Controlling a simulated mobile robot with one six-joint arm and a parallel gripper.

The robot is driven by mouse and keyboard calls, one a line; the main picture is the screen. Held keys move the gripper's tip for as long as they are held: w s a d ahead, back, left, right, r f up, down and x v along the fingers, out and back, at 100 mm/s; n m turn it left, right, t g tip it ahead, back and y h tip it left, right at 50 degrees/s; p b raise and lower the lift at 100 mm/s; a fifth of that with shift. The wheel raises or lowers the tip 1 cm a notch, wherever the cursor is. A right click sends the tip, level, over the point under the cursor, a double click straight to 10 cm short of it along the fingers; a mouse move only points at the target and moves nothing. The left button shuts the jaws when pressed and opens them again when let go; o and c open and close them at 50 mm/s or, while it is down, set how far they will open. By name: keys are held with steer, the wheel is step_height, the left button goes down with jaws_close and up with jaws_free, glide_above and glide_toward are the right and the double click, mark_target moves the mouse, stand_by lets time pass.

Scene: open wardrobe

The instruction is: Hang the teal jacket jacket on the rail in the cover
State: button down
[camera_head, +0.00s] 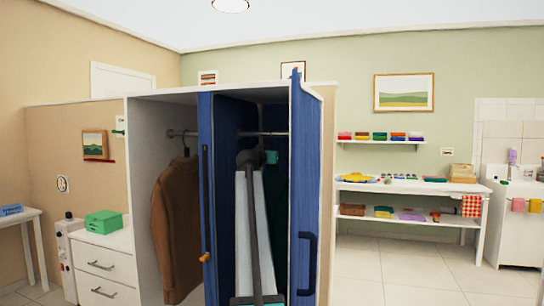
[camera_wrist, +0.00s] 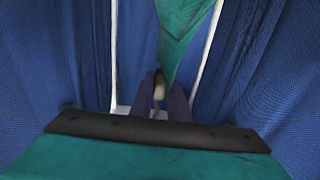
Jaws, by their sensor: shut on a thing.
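The teal jacket (camera_wrist: 183,38) hangs down from the top middle of the wrist view, narrowing toward my fingers. My gripper (camera_wrist: 161,92) is shut on a pale, narrow piece at its lower tip; whether this is the hanger or the cloth is hard to tell. In the head view, a dark teal strip of the jacket (camera_head: 281,215) shows inside the blue compartment, mostly hidden behind my arm. The rail (camera_head: 264,134) crosses that compartment above my arm. The hanger hook and its contact with the rail cannot be made out.
Blue door panels (camera_head: 206,190) and (camera_head: 305,190) stand on both sides of the compartment, leaving a narrow space around my arm. A brown jacket (camera_head: 177,225) hangs in the left compartment. White drawers (camera_head: 103,265) stand at left. Open floor lies at right.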

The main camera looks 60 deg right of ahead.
steer(key=shift+f, duration=0.2)
stand_by(0.3)
steer(key=c, duration=1.6)
jaws_free()
steer(key=shift+f, duration=0.1)
steer(key=shift+a, duration=0.15)
steer(key=shift+v, duration=6.8)
